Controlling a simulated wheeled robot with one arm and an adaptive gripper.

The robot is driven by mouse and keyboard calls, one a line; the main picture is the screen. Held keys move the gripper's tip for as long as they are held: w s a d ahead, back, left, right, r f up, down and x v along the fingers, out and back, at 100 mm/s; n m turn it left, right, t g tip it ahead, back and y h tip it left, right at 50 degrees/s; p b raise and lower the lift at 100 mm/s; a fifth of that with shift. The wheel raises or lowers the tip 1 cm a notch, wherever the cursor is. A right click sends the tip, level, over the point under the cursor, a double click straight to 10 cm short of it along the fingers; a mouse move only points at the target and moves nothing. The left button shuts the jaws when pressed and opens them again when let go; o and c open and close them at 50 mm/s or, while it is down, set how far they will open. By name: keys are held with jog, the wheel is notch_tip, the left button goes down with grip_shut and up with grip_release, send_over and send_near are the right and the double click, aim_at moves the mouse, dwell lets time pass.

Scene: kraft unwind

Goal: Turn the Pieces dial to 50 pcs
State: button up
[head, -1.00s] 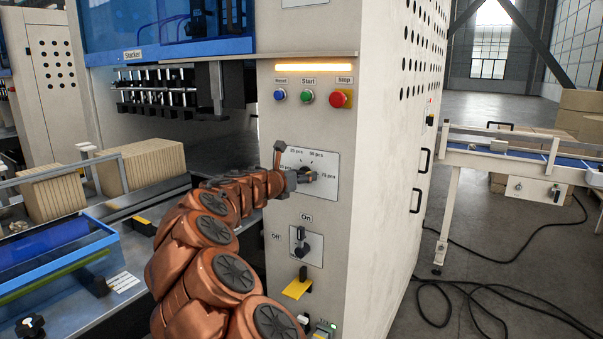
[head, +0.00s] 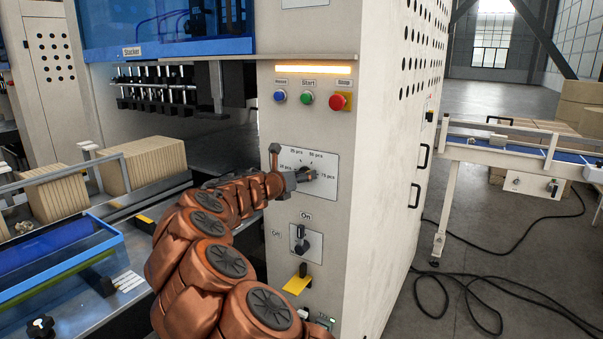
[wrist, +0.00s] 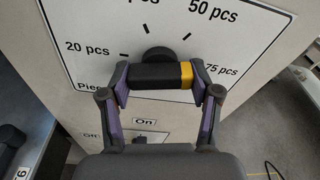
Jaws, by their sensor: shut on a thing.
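The Pieces dial plate (head: 322,164) is a white panel on the machine's front, with piece-count labels around a knob. In the wrist view the knob (wrist: 158,75) is a black bar with a yellow end, lying level across the picture. Its yellow end points right, on the side of the 75 pcs label (wrist: 222,69); the 50 pcs label (wrist: 213,12) is at the upper right. My gripper (wrist: 167,84) is shut on the knob, one finger at each end of the bar. In the head view my gripper (head: 300,176) hides part of the knob.
Blue, green and red buttons (head: 307,98) sit above the plate. An On/Off switch (head: 301,239) and a yellow tag (head: 297,285) are below it. A conveyor (head: 500,155) stands at the right, and cables lie on the floor.

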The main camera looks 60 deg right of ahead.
jog(key=shift+s+n+p, duration=0.1)
jog(key=shift+n+p, duration=0.7)
jog(key=shift+p, duration=0.9)
jog(key=shift+r+n+g+p, duration=0.1)
jog(key=shift+n+g+p, duration=0.3)
jog(key=shift+p, duration=0.95)
jog(key=shift+f+n, duration=0.2)
jog(key=shift+n, duration=1)
jog(key=shift+r+n, duration=0.1)
jog(key=shift+n, duration=0.3)
